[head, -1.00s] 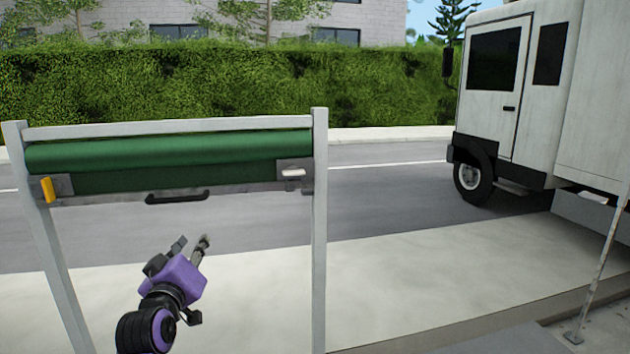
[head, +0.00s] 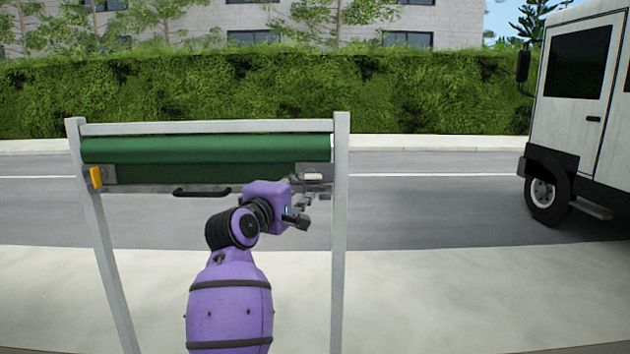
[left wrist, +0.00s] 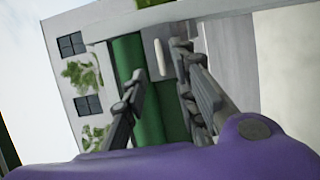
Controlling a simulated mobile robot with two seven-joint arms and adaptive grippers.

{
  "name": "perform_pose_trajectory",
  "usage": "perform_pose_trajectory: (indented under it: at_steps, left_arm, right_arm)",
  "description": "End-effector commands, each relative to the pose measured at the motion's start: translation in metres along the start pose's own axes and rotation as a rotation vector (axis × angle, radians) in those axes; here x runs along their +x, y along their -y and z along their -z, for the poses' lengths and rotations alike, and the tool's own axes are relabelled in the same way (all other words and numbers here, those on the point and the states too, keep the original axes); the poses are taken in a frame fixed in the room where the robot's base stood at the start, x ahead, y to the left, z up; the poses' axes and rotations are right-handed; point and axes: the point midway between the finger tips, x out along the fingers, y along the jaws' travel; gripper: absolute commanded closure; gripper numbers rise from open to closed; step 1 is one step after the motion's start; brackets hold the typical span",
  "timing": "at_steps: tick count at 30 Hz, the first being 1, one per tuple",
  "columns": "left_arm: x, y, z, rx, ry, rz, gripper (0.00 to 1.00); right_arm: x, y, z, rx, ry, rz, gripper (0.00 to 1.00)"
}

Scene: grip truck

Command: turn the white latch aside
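The white latch (head: 313,177) sits on a grey plate at the right end of the green roll's lower bar. In the left wrist view the white latch (left wrist: 160,58) shows upright between and beyond the fingertips, apart from them as far as I can tell. My left gripper (head: 314,200) is just below the latch in the head view, its fingers partly overlapping the plate. In the left wrist view the left gripper (left wrist: 158,72) has its two fingers spread, with nothing held between them. My right gripper is out of view.
A green roll (head: 200,150) hangs in a grey frame (head: 339,240) with a post close to the right of my gripper. A yellow latch (head: 96,177) and a black handle (head: 201,191) are farther left. A white truck (head: 575,120) stands at right.

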Motion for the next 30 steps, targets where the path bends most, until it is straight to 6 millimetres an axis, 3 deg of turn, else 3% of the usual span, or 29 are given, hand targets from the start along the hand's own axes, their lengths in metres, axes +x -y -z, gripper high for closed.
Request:
perform_pose_trajectory:
  at_steps: [7, 15, 26, 30]
  left_arm:
    - [0.036, 0.0, 0.001, 0.002, 0.0, 0.002, 0.73]
    - [0.067, -0.001, 0.001, 0.003, -0.002, 0.0, 0.73]
    - [0.073, 0.0, 0.001, 0.003, -0.003, -0.001, 0.73]
    - [0.073, 0.0, 0.001, 0.003, -0.003, -0.001, 0.88]
  right_arm:
    - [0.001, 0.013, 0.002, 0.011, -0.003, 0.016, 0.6]
    - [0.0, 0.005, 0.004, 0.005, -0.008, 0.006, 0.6]
    - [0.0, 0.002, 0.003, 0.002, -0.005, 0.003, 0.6]
    - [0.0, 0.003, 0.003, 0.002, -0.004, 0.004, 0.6]
